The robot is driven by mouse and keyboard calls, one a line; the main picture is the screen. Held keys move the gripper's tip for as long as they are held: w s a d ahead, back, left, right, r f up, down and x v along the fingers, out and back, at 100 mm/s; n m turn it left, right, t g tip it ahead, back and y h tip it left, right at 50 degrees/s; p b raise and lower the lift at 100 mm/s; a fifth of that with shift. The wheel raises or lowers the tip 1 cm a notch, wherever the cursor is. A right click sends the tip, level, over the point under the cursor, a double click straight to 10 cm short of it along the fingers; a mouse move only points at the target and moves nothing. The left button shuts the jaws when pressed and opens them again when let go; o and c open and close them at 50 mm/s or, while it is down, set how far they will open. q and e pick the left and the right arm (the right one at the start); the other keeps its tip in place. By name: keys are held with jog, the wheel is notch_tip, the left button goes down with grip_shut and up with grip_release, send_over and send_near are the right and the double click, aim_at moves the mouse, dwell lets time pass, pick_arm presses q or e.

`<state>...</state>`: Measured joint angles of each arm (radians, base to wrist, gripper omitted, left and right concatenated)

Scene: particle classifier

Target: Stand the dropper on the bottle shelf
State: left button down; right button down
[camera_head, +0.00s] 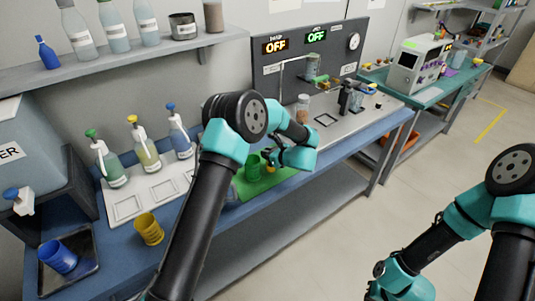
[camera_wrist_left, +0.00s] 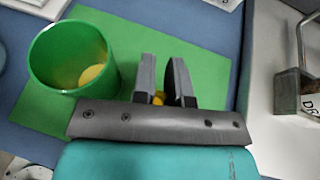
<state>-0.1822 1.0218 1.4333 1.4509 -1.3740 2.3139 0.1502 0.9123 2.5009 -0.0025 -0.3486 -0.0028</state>
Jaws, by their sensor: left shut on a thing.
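My left gripper (camera_wrist_left: 168,85) is shut on a small yellow thing (camera_wrist_left: 158,98), mostly hidden between the fingers; I cannot tell whether it is the dropper. In the head view this gripper (camera_head: 268,160) is low over the green mat (camera_head: 262,186), beside a green cup (camera_head: 252,160). In the left wrist view the green cup (camera_wrist_left: 50,65) stands left of the fingers with a pale yellow round thing inside. The bottle shelf (camera_head: 150,51) is on the wall at upper left, with a small blue bottle (camera_head: 47,53) near its left end. My right gripper's fingers are out of view.
Several clear bottles, a metal pot (camera_head: 183,26) and a brown jar (camera_head: 213,16) stand on the shelf. A yellow cup (camera_head: 149,229) is near the bench's front. A grey panel (camera_head: 300,70) stands behind the bench.

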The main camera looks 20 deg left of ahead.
pick_arm(q)
jog(key=shift+f, duration=0.1)
jog(key=c, duration=1.1)
grip_release()
jog(key=shift+c, duration=0.2)
jog(key=v, duration=1.2)
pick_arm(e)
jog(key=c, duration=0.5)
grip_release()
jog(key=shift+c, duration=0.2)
